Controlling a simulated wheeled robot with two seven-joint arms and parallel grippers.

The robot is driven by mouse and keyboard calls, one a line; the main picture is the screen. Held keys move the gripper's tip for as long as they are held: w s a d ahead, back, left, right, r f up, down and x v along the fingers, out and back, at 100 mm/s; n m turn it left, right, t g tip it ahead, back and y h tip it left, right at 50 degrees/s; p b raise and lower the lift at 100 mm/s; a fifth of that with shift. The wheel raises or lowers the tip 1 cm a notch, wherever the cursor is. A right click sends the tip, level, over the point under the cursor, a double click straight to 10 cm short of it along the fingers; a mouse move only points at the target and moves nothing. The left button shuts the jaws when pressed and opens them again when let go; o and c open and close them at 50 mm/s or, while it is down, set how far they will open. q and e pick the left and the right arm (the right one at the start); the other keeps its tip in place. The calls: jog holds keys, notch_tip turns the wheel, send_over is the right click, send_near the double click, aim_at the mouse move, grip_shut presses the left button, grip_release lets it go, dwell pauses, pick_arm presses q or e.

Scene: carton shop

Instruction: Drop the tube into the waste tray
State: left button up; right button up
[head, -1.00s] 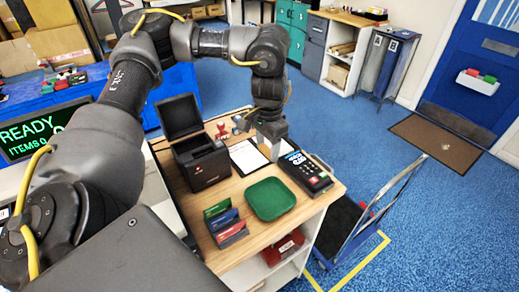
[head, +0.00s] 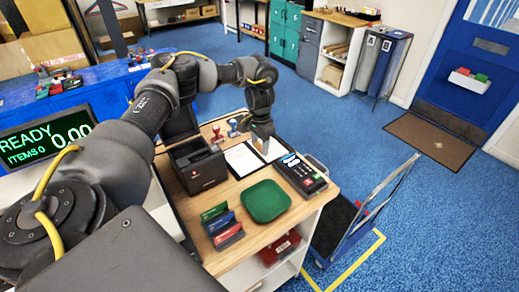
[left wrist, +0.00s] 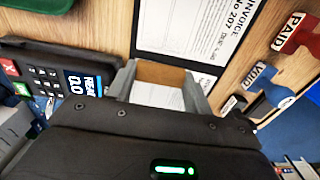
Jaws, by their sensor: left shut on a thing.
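My left gripper (head: 264,146) points down over the right part of the counter, above the white papers. In the left wrist view my left gripper (left wrist: 160,90) is shut on a brown piece (left wrist: 160,73) that spans its two grey fingers; it appears to be the cardboard tube. The tube is too small to make out in the head view. The waste tray seems to be the green tray (head: 265,200) at the front of the counter, nearer than the gripper; its rim corner shows at the upper left of the left wrist view. My right gripper is not in view.
A card terminal (head: 302,175) stands right of the green tray. A black printer (head: 198,165) with its lid up is at left, and a card rack (head: 222,225) in front. An invoice clipboard (left wrist: 185,25) and stamps (left wrist: 295,35) lie near the gripper. A trolley (head: 350,225) stands beside the counter.

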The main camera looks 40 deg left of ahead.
aim_at(260, 145)
pick_arm(q)
jog(key=shift+w+a+f, duration=0.1)
jog(key=shift+a+f, duration=0.1)
jog(key=shift+f, duration=0.05)
notch_tip(260, 145, down, 2)
jog(key=shift+f+p, duration=0.15)
jog(key=shift+p, duration=0.25)
jog(key=shift+f, duration=0.4)
jog(key=shift+f, duration=0.15)
jog(key=o, duration=0.7)
